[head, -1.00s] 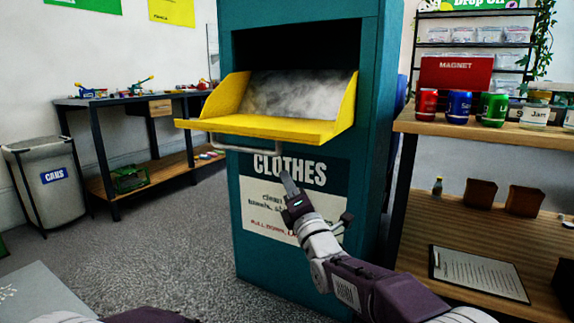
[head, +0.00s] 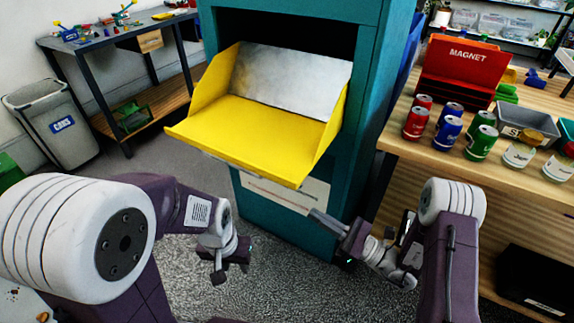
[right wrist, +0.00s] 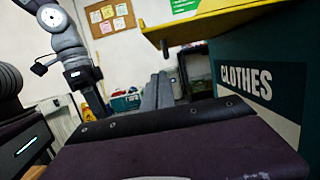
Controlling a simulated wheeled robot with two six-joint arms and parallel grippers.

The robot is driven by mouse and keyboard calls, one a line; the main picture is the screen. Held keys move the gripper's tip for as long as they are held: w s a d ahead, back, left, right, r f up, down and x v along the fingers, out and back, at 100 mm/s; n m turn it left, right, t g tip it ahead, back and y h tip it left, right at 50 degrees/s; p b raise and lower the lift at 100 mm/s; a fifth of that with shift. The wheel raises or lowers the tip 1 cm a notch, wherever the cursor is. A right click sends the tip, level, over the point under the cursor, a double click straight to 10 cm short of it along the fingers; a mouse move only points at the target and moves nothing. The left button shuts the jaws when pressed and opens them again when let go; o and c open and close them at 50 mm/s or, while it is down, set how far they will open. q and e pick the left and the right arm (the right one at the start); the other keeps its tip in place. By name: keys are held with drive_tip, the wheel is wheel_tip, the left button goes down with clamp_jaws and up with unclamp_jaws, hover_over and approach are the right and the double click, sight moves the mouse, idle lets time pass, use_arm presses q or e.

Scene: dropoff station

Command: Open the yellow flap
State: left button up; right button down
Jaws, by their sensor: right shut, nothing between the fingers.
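The yellow flap (head: 260,125) is folded down and out from the teal clothes bin (head: 355,130), with its tray facing up and a grey metal plate behind it. Its underside also shows at the top of the right wrist view (right wrist: 205,22). My right gripper (head: 314,213) is shut and empty, below and to the right of the flap's front edge, apart from it. Its closed fingers (right wrist: 160,78) show in the right wrist view. My left gripper (head: 231,277) hangs low in front of the bin, below the flap. Its jaw opening is unclear.
A wooden shelf (head: 420,155) stands right of the bin, with red, blue and green cans, jars and a red magnet box (head: 462,70). A grey cans bin (head: 55,122) and a dark workbench (head: 95,40) stand at left. Carpet is clear between.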

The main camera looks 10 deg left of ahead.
drive_tip(key=w+a+r+b, duration=0.1)
drive_tip(key=w+a+r, duration=0.2)
drive_tip(key=a+r, duration=0.3)
drive_tip(key=a, duration=0.3)
drive_tip(key=shift+w+r, duration=0.15)
drive_tip(key=shift+w, duration=0.15)
drive_tip(key=r+p, duration=0.2)
drive_tip(key=r, duration=0.1)
drive_tip(key=r+p, duration=0.6)
drive_tip(key=shift+w+r, duration=0.3)
drive_tip(key=shift+f, duration=0.15)
